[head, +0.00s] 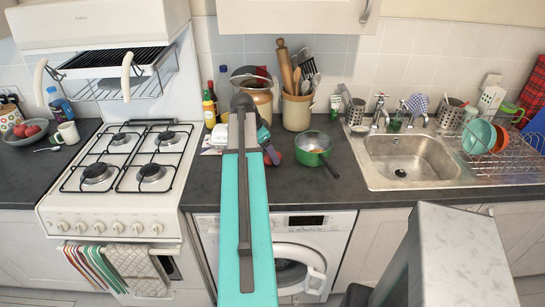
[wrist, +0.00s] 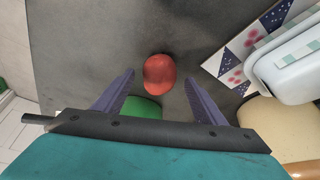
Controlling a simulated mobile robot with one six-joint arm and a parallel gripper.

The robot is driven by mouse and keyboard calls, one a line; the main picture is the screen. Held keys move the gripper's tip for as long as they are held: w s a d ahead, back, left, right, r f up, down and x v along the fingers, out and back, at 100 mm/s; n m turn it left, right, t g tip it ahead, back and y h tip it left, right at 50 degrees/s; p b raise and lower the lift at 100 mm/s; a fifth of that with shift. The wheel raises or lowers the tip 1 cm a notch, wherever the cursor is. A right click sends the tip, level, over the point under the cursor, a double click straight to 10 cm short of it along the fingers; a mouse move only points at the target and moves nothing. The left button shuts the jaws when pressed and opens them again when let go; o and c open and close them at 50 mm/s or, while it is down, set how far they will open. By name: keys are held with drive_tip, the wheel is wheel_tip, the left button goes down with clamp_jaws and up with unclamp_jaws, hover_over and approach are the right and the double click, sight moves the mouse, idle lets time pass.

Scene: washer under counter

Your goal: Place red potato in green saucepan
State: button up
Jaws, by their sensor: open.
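The red potato (wrist: 159,75) lies on the dark counter in the wrist view, centred between and slightly beyond the fingertips of my gripper (wrist: 160,79). My gripper is open, with nothing held, and its fingers stand on either side of the potato's line without visibly touching it.
A utensil crock (head: 297,111), a brown jar (head: 258,97) and bottles (head: 209,106) stand along the wall. A gas stove (head: 130,190) is on the left, a sink (head: 402,155) and dish rack (head: 505,165) on the right. The counter between saucepan and sink is narrow.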

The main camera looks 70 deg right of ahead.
drive_tip(key=shift+x, duration=1.1)
drive_tip(key=c, duration=1.3)
drive_tip(key=shift+o, duration=0.2)
drive_tip(key=shift+r, duration=0.2)
drive_tip(key=shift+r+b, duration=0.7)
drive_tip(key=shift+r, duration=0.85)
drive_tip(key=s+a+b, duration=0.1)
drive_tip(key=a, duration=0.3)
drive_tip(key=s+a+b, duration=0.1)
drive_tip(key=s+a, duration=0.1)
drive_tip(key=a, duration=0.2)
drive_tip(key=s+a+r+b, duration=0.1)
drive_tip(key=s+a, duration=0.1)
drive_tip(key=a, duration=0.2)
drive_tip(key=shift+a+b, duration=0.3)
drive_tip(key=shift+a, duration=0.05)
drive_tip(key=shift+s+a+b, duration=0.1)
drive_tip(key=shift+a+b, duration=0.1)
drive_tip(key=shift+b, duration=0.35)
drive_tip(key=shift+s+a+r+b, duration=0.15)
drive_tip(key=shift+s+a+b, duration=0.05)
drive_tip(key=shift+a+b, duration=0.3)
drive_tip(key=shift+s+a+r+b, duration=0.1)
drive_tip(key=shift+s+a+b, duration=0.05)
drive_tip(key=shift+a+b, duration=0.35)
drive_tip(key=shift+d, duration=0.1)
